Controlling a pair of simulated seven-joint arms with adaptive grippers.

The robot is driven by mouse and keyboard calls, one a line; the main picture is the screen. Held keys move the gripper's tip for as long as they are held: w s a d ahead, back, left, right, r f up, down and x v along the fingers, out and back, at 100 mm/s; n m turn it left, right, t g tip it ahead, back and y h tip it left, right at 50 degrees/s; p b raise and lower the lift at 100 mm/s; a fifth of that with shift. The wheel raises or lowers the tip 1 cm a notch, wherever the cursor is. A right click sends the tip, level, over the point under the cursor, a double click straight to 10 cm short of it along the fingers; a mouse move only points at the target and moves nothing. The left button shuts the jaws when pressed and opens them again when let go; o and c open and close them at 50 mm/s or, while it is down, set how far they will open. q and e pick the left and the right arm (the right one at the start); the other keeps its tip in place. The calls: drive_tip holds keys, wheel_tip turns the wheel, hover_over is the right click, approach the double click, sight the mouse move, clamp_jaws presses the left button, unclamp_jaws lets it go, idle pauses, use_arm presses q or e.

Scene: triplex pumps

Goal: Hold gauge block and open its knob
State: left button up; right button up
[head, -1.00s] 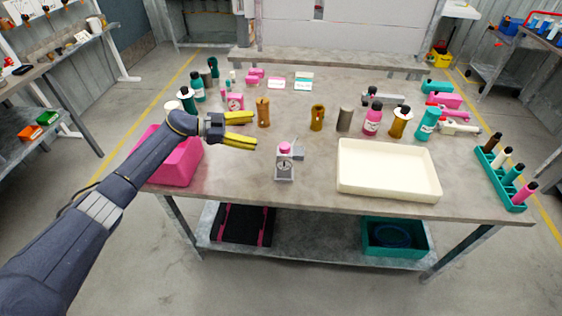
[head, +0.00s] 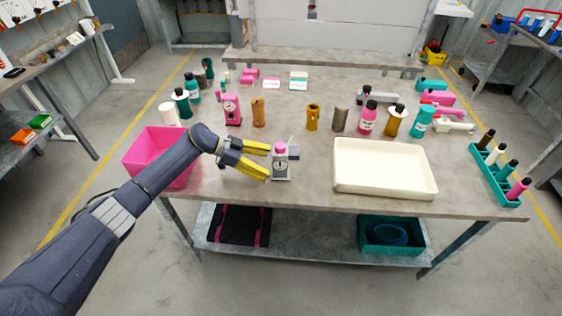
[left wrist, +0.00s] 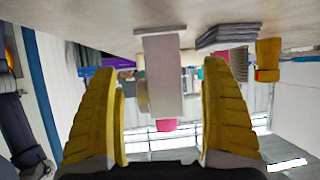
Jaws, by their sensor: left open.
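The gauge block (head: 281,168), a small grey upright block with a round dial on its front, stands near the front middle of the table. A pink knob (head: 280,148) sits on its top. My left gripper (head: 266,163) is open just left of the block, its yellow fingers pointing at it. In the left wrist view the picture is upside down. There the gauge block (left wrist: 163,75) appears between the open fingers (left wrist: 163,110), with the pink knob (left wrist: 166,125) at its lower end. I cannot tell if any finger touches it. My right gripper is not in view.
A cream tray (head: 385,192) lies right of the block and a pink bin (head: 135,158) stands at the left under my left arm. A small grey piece (head: 293,150) sits close behind the block. Bottles and cylinders stand farther back, with a pink gauge (head: 232,108) among them.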

sight(277, 168)
use_arm(q)
drive_tip(key=shift+x, duration=2.45)
drive_tip(key=c, duration=1.2)
